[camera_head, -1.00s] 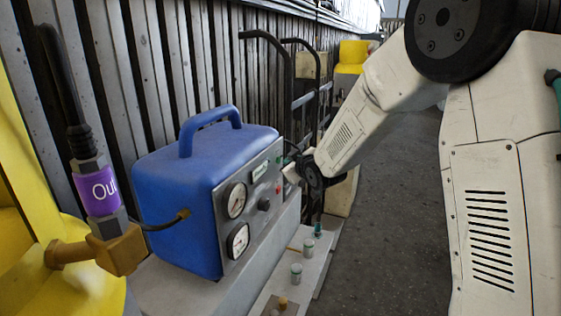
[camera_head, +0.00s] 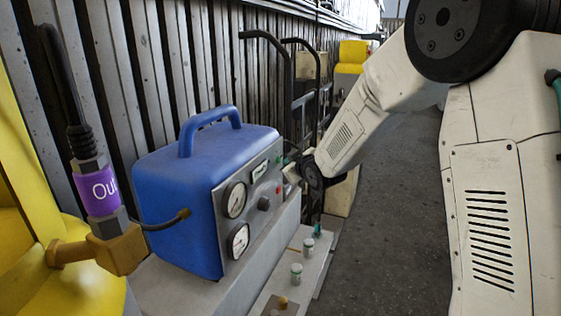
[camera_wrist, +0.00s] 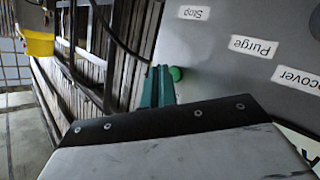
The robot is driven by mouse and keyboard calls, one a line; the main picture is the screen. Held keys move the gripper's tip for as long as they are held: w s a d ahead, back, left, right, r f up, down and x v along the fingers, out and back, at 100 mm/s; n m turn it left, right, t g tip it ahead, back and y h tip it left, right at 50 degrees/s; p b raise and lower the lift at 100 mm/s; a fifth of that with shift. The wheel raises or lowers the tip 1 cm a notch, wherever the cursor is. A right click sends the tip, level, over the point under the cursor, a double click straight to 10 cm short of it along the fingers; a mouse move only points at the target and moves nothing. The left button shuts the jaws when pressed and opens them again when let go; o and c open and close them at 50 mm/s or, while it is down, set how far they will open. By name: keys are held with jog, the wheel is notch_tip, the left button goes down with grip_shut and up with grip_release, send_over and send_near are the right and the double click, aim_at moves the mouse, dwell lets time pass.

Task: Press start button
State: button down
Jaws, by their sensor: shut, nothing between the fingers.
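The blue machine (camera_head: 180,190) stands on a pale ledge, its grey panel (camera_head: 262,225) facing right with two gauges. In the wrist view the panel (camera_wrist: 225,80) carries labels reading Stop, Purge and one partly cut off, "ecover". A round green button (camera_wrist: 176,74) shows on this panel. My gripper (camera_wrist: 158,72) has green fingers, shut and empty, with their tips right beside the green button. I cannot tell whether they touch it. In the head view my wrist is close to the panel's far end, and the fingertips are small and hard to make out.
A purple-labelled hose fitting (camera_head: 99,190) is at the left near a yellow tank (camera_head: 75,285). A black hand truck (camera_head: 303,100) stands behind the machine. Small canisters (camera_head: 296,273) stand on a lower ledge. The floor (camera_head: 385,220) at the right is clear.

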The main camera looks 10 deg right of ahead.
dwell(0.7)
jog(key=shift+w+a, duration=0.3)
jog(key=shift+a, duration=0.05)
dwell(0.4)
jog(key=shift+s+d, duration=0.25)
jog(key=shift+d, duration=0.1)
jog(key=s+d, duration=0.3)
jog(key=d, duration=0.2)
jog(key=shift+s, duration=0.3)
dwell(0.7)
